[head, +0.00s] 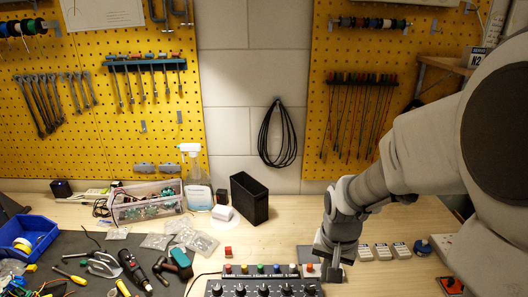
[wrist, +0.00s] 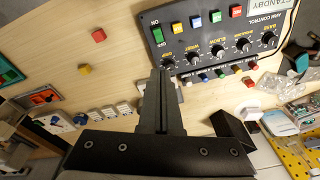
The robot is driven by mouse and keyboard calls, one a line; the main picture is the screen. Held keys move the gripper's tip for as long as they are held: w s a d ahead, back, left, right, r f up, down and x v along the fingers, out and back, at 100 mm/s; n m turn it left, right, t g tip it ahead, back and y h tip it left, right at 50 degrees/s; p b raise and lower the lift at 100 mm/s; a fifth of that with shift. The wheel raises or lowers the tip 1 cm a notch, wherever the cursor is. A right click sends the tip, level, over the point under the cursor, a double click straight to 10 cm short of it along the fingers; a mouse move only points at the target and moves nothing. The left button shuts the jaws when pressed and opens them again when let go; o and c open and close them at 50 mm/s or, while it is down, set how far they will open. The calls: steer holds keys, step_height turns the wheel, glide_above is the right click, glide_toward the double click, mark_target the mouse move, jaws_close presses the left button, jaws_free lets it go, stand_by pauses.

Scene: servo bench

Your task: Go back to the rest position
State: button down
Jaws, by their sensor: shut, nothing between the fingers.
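My gripper (head: 331,271) is at the lower middle of the head view, pointing down beside the right end of a dark control panel (head: 264,292). In the wrist view my gripper (wrist: 158,80) shows its two dark fingers pressed together with nothing between them. The same panel (wrist: 188,28) shows there with knobs, coloured buttons, an ON/OFF switch and a label reading STANDBY. The fingertips appear close to the panel's edge. I cannot tell whether they touch it. The rest position has no visible mark.
A black bin (head: 249,198), a spray bottle (head: 196,166) and a clear parts box (head: 147,201) stand at the back. A red block (head: 228,252) lies behind the panel. White switch boxes (head: 382,251) are to the right. Tools cover the dark mat (head: 75,245) at left.

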steer(key=s+r+n+t+b, duration=0.2)
steer(key=s+r+n+t, duration=0.2)
steer(key=s+r, duration=0.8)
steer(key=shift+v, duration=1.05)
